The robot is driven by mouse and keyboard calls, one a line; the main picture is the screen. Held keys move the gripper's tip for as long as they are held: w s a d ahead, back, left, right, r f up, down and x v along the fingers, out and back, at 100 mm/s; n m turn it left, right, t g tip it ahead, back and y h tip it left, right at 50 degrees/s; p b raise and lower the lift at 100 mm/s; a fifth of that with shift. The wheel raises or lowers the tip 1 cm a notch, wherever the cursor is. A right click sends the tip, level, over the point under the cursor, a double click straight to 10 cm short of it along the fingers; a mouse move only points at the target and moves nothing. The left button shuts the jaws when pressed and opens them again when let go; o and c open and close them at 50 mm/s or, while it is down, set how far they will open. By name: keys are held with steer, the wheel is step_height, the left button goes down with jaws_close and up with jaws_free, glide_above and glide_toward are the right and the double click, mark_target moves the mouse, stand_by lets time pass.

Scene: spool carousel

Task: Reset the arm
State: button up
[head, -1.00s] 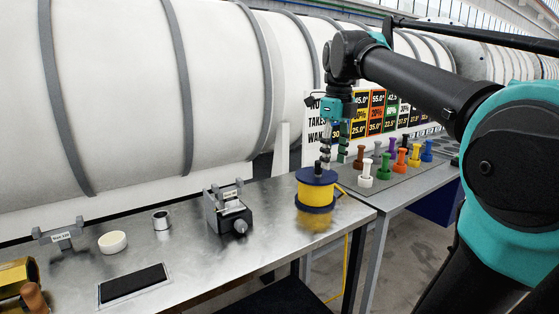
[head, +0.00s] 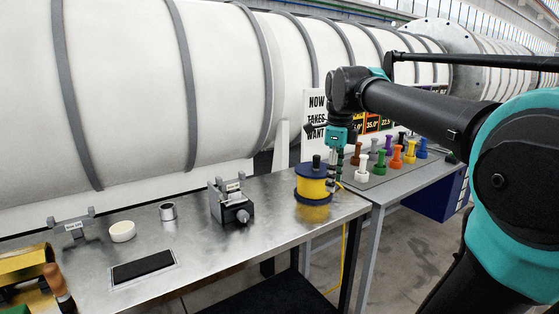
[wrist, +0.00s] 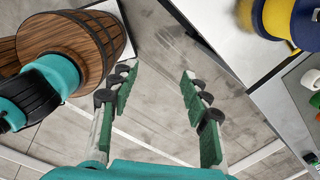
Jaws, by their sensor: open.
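My gripper (head: 335,176) hangs at the end of my arm, at the right edge of the yellow spool in the head view. In the wrist view its two green-padded fingers (wrist: 158,88) are spread apart with nothing between them, only grey floor behind. The yellow spool with dark blue flanges (head: 313,186) stands upright on the metal table. Part of it also shows at the upper right of the wrist view (wrist: 287,18), apart from the fingers.
The metal table (head: 270,240) holds a black clamp fixture (head: 230,205), a metal ring (head: 168,211), a white ring (head: 122,231) and a black pad (head: 143,267). Several coloured pegs (head: 396,157) stand on the grey table (head: 400,182) at right. A large white tank (head: 130,100) runs behind.

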steer(key=s+d+f+n+t, duration=0.1)
steer(key=s+f+n, duration=0.3)
steer(key=f+n, duration=0.3)
steer(key=s+d+f+n+t, duration=0.1)
steer(key=s+f+n, duration=0.3)
steer(key=f+n, duration=0.4)
steer(key=s+d+f+n+t, duration=0.1)
steer(key=s+f+n, duration=0.3)
steer(key=f, duration=1.2)
steer(key=d+n, duration=0.1)
steer(key=n, duration=0.3)
steer(key=shift+t, duration=0.3)
steer(key=shift+o, duration=0.5)
steer(key=o, duration=0.8)
